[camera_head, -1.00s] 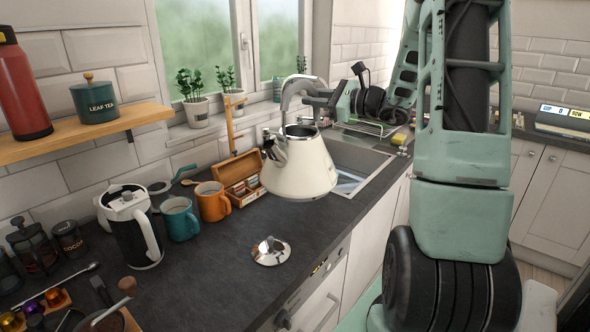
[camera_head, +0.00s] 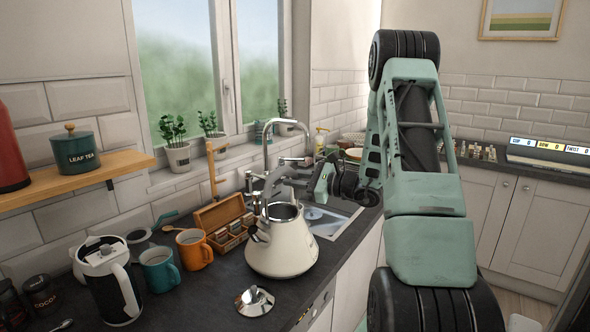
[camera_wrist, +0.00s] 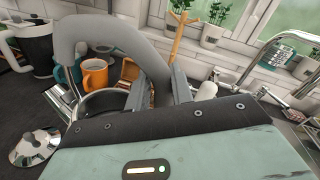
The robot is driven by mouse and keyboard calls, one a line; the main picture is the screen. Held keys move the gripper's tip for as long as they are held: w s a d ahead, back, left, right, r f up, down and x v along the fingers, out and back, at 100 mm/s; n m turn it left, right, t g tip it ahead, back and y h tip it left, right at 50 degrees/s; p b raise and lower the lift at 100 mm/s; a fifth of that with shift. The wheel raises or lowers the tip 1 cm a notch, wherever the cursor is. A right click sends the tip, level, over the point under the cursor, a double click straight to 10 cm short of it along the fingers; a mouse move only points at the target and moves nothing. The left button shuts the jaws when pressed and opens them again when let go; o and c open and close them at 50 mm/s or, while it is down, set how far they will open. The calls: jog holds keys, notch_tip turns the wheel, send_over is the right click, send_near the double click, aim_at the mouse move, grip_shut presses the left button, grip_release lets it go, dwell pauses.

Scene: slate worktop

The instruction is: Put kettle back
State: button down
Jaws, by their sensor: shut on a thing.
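The cream kettle (camera_head: 282,250) is upright and lidless beside the sink's near left corner, its dark open mouth facing up. I cannot tell whether its base touches the worktop. My gripper (camera_wrist: 160,90) is shut on the kettle's grey arched handle (camera_wrist: 98,32), one finger on each side. The silver lid (camera_head: 254,302) lies apart on the worktop, in front of the kettle; it also shows at the left of the wrist view (camera_wrist: 35,147). The kettle's lower body is hidden in the wrist view.
A wooden tea box (camera_head: 225,222), an orange mug (camera_head: 194,250), a teal mug (camera_head: 159,270) and a white-and-black jug (camera_head: 107,280) stand left of the kettle. The sink (camera_head: 330,220) and its tall tap (camera_head: 267,140) are behind it. The slate between mugs and lid is clear.

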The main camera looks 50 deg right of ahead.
dwell(0.3)
jog(key=c, duration=1.2)
grip_release()
jog(key=shift+f, duration=0.1)
jog(key=b+v, duration=0.3)
jog(key=v, duration=0.9)
